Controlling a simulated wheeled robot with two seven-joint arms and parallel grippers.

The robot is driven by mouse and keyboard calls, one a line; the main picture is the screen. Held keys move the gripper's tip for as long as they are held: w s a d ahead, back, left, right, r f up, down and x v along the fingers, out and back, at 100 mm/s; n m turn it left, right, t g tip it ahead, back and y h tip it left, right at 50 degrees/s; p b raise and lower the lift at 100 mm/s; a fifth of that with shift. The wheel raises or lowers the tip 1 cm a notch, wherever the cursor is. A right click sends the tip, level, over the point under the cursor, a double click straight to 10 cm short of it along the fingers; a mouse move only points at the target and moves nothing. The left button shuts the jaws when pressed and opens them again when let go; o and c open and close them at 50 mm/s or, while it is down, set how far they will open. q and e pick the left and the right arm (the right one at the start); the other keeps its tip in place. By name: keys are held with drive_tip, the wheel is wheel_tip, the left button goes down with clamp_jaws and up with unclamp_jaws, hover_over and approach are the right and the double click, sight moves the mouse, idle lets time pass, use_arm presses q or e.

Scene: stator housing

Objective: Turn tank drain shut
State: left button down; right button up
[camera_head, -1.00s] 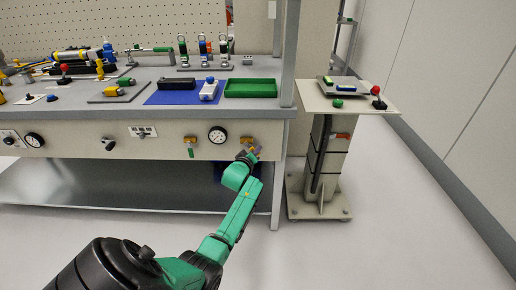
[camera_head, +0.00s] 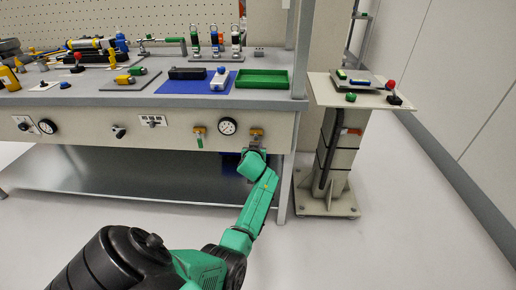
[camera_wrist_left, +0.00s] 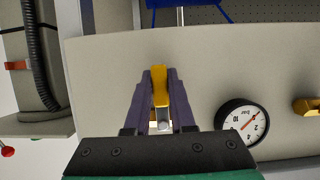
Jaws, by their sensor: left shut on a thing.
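The valve at the right end of the bench's front panel shows a brass-yellow body (camera_head: 257,133) in the head view. Its yellow handle (camera_wrist_left: 160,88) stands in the middle of the left wrist view. My left gripper (camera_head: 254,148) is at this valve, just below its body in the head view. In the wrist view its two dark purple fingers (camera_wrist_left: 160,78) close on the yellow handle from both sides. A small pale metal piece shows between the fingers. The fingertips are hidden in the head view. My right gripper is not in view.
A round gauge (camera_head: 228,127) sits beside the valve, with another valve (camera_head: 199,136) left of it. The green tray (camera_head: 262,80) and blue mat (camera_head: 175,84) lie on the bench above. A pedestal table (camera_head: 330,92) stands right of the bench. The floor in front is clear.

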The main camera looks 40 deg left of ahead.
use_arm(q)
drive_tip(key=shift+a, duration=0.1)
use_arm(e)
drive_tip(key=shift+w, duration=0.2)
use_arm(q)
drive_tip(key=c, duration=0.8)
unclamp_jaws()
drive_tip(key=shift+o, duration=0.2)
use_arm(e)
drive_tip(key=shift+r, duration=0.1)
